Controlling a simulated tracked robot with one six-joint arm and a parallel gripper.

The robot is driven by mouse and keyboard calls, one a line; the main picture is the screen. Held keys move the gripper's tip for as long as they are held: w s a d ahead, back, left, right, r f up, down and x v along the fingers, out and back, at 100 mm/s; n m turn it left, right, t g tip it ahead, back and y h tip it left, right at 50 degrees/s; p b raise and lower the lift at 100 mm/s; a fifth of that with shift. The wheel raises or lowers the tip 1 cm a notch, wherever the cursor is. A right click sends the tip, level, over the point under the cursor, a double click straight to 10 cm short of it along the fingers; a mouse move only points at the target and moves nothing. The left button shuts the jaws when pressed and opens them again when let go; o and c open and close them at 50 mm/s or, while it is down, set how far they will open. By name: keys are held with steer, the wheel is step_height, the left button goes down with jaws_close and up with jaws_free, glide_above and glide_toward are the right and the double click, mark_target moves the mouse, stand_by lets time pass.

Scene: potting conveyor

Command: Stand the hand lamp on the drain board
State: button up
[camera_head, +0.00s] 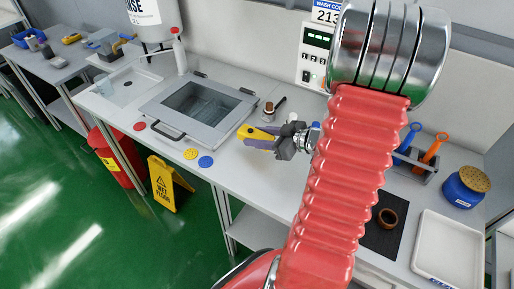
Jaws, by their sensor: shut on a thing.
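My gripper (283,146) is over the bench, right of the wash tank, pointing left. It is shut on a yellow and grey thing, which I take for the hand lamp (259,134). The lamp lies roughly level in the jaws. I cannot tell whether it touches the bench. A shallow white tray (421,266) with a raised rim, perhaps the drain board, is at the right end of the bench and looks empty. My red arm hides the bench between the gripper and the tray.
A grey tank (160,110) with a window is left of the gripper. Red, yellow and blue discs lie at the front edge. A small brown bottle (268,110) stands behind the gripper. A dark mat (376,243) bears a brown ring (387,218). A blue pot (462,190) stands behind the tray.

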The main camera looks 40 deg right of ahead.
mark_target(258, 152)
steer(key=shift+f, duration=0.25)
steer(key=shift+f, duration=2.05)
steer(key=o, duration=1.1)
steer(key=shift+f, duration=0.1)
steer(key=shift+s+d+r, duration=0.2)
steer(key=shift+s+r, duration=0.15)
steer(key=shift+s, duration=0.1)
steer(key=v, duration=1.1)
steer(key=shift+f, duration=0.1)
